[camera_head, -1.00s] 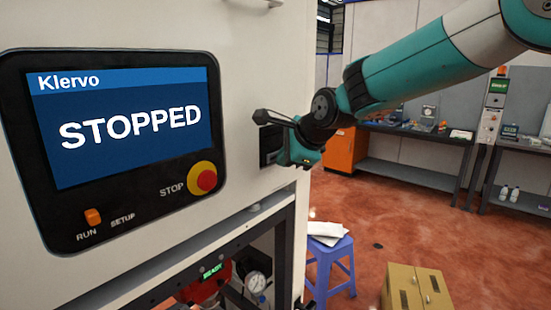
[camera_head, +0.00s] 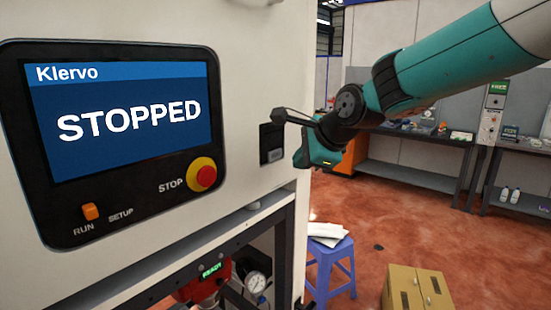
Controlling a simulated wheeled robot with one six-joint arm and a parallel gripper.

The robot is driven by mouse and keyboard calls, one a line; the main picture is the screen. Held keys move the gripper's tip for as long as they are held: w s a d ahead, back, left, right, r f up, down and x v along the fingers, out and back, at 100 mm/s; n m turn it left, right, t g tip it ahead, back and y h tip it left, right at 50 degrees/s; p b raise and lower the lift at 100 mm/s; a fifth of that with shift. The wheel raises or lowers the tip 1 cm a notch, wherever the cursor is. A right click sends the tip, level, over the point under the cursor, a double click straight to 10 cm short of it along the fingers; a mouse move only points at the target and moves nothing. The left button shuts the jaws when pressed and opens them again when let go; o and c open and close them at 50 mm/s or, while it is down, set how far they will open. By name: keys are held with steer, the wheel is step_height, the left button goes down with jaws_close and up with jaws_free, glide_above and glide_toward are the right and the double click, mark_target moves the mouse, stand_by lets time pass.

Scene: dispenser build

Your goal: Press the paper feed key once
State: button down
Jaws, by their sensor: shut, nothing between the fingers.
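A small dark panel (camera_head: 271,143) is set in the machine's pale front, near its right edge. A lighter patch shows low on it, but I cannot make out a paper feed key or its label. My gripper (camera_head: 281,115) is shut and empty, its dark narrow tip just above and at the upper right of the panel in the picture. I cannot tell the gap between the tip and the machine face. The large screen (camera_head: 133,120) reads "STOPPED" under the name "Klervo".
Below the screen are a red STOP button (camera_head: 203,177) on a yellow collar and an orange RUN switch (camera_head: 90,211). A blue stool (camera_head: 330,262) with white sheets and a cardboard box (camera_head: 413,290) stand on the floor to the right.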

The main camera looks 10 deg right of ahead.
steer(key=shift+s+d, duration=0.65)
steer(key=shift+s, duration=0.3)
steer(key=s+a+f+n+g+b, duration=0.2)
steer(key=s+f+n, duration=0.3)
steer(key=s+n, duration=0.3)
steer(key=s+a+f+n+g+b, duration=0.2)
steer(key=s+f+n, duration=0.3)
steer(key=s+n, duration=0.4)
steer(key=s+a+f+n+g+b, duration=0.2)
steer(key=s+f+n+g+b, duration=0.2)
steer(key=s+n, duration=0.5)
steer(key=s+f, duration=0.2)
steer(key=s, duration=0.1)
steer(key=shift+s+a+y+b, duration=0.2)
steer(key=shift+s+y+b, duration=0.05)
steer(key=shift+y+b, duration=0.1)
